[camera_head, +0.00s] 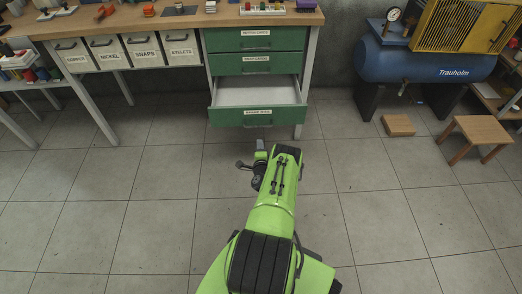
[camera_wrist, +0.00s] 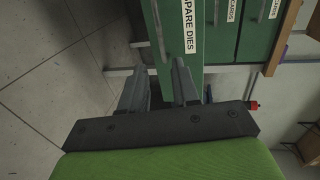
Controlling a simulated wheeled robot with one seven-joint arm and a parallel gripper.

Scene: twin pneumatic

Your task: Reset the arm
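My green arm reaches forward over the floor in the head view, its gripper (camera_head: 261,148) just in front of and below the green drawer bank. In the wrist view my gripper (camera_wrist: 158,80) has its two grey fingers apart, with nothing seen between them. The bottom drawer (camera_head: 258,116) is pulled open, and its visible inside is pale and empty. Its front, labelled "SPARE DIES", is close ahead of the fingers in the wrist view (camera_wrist: 178,50). I cannot tell whether a finger touches it.
Two shut drawers (camera_head: 255,64) sit above the open one, under the wooden workbench (camera_head: 190,17). Labelled grey bins (camera_head: 145,50) hang to the left. A blue compressor tank (camera_head: 425,66), a small wooden block (camera_head: 398,125) and a stool (camera_head: 480,130) stand at right. The tiled floor around me is clear.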

